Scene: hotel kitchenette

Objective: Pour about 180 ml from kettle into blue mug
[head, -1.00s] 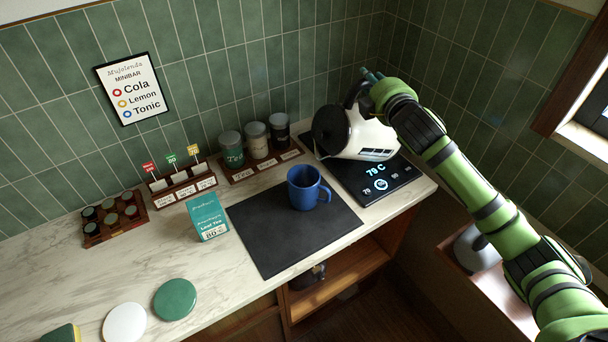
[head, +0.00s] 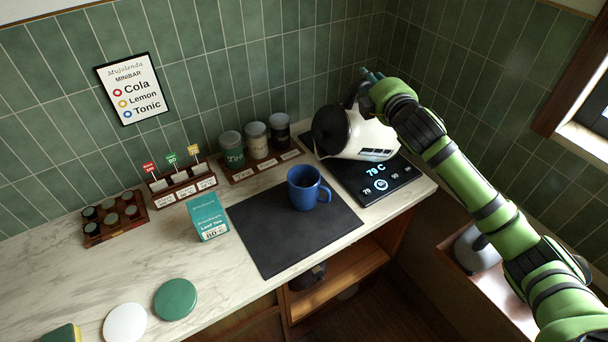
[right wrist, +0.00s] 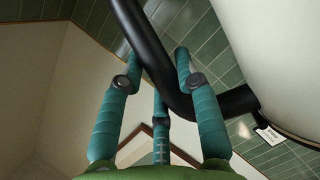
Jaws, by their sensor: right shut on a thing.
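The white kettle (head: 370,138) with a black lid is held tilted to the left, above the scale-like base with a lit 79 C display (head: 378,182). My right gripper (head: 371,77) is shut on its black handle. In the right wrist view my teal fingers (right wrist: 158,75) close around the black handle (right wrist: 150,50), with the pale kettle body (right wrist: 280,50) at the right. The blue mug (head: 304,188) stands upright on the dark mat, left of and below the kettle. I cannot clearly see a stream or the mug's contents. My left gripper is not in view.
The dark mat (head: 285,240) has free room in front of the mug. A teal tea box (head: 207,217) stands at its left. Canisters (head: 255,142) on a wooden rack stand behind. Green (head: 175,299) and white (head: 125,323) discs lie at the front left.

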